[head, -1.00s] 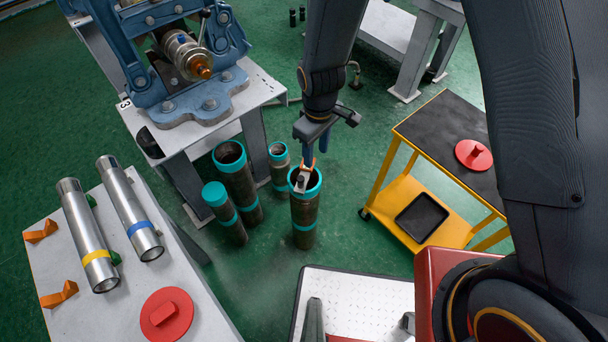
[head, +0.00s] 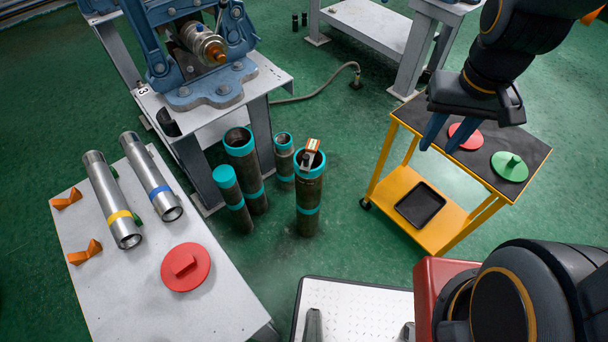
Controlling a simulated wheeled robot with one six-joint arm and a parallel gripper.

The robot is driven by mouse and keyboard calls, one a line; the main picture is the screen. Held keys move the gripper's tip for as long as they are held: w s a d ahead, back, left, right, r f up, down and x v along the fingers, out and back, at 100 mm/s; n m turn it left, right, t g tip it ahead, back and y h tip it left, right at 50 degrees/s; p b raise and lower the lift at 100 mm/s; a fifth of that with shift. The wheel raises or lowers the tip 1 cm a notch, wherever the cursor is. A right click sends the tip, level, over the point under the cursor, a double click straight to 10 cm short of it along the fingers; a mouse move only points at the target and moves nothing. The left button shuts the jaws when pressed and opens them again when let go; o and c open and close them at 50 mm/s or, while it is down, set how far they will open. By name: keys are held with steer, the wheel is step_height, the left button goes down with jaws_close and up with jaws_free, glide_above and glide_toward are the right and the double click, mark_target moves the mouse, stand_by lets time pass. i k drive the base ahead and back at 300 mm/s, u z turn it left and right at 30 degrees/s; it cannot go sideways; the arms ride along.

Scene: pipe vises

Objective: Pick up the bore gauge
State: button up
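A small orange, white and dark device (head: 309,152) sits across the mouth of a teal-banded upright pipe (head: 309,190) in the head view. It may be the bore gauge, but I cannot tell for sure. My gripper (head: 438,149) is to the right of it, above the yellow cart, well apart from the pipe. Its two blue fingers point down with a gap between them and nothing held. A red disc (head: 470,138) and a green handled disc (head: 509,165) lie on the cart's dark top, the red one partly behind a finger.
Several other teal-rimmed pipes (head: 240,165) stand by the vise bench (head: 262,82). The grey table (head: 115,240) holds two silver tubes (head: 113,200), orange wedges (head: 66,199) and a red handled disc (head: 186,267). The cart (head: 425,222) has a black tray (head: 420,205) below.

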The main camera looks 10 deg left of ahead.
mark_target(313, 144)
steer(key=k, duration=0.6)
steer(key=z, duration=1.85)
steer(key=i, duration=1.2)
steer(key=u, duration=3.35)
steer(key=i, duration=0.5)
steer(key=u, duration=0.1)
